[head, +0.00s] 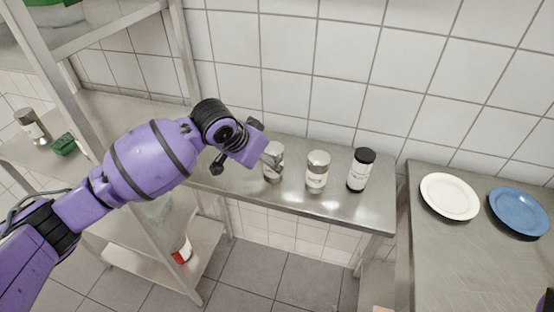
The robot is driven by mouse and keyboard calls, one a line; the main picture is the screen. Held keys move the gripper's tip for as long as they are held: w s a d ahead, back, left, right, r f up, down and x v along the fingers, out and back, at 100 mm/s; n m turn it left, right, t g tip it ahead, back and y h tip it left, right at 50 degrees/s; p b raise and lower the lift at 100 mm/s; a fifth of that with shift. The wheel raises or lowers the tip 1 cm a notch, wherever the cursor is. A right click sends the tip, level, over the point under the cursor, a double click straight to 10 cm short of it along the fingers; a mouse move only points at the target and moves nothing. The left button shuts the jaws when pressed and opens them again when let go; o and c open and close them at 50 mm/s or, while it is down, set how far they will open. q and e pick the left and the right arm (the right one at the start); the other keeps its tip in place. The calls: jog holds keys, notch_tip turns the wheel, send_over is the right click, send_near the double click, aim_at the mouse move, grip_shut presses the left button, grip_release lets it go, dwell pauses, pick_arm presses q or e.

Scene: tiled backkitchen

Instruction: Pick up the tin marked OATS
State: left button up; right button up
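Several small containers stand upright in a row on the steel shelf. The left tin (275,172) has a pale label and is partly hidden by my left gripper. The middle tin (317,174) has a silver lid and a white label with small dark print. The right container (361,172) has a black lid and a white label. The print is too small for me to tell which one says OATS. My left gripper (245,163) is over the shelf with its fingers spread apart, one finger close to the left tin. I cannot tell whether they touch.
The steel shelf (300,204) runs along the tiled wall. A steel counter (460,262) at right holds a white plate (450,196) and a blue plate (519,211). A rack post (100,110) stands at left, with a jar (32,125) and a green item (65,145) beyond.

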pick_arm(q)
jog(key=x, duration=0.7)
jog(key=shift+w+r, duration=0.1)
jog(key=shift+r, duration=0.1)
jog(key=c, duration=1.6)
jog(key=shift+o, duration=0.2)
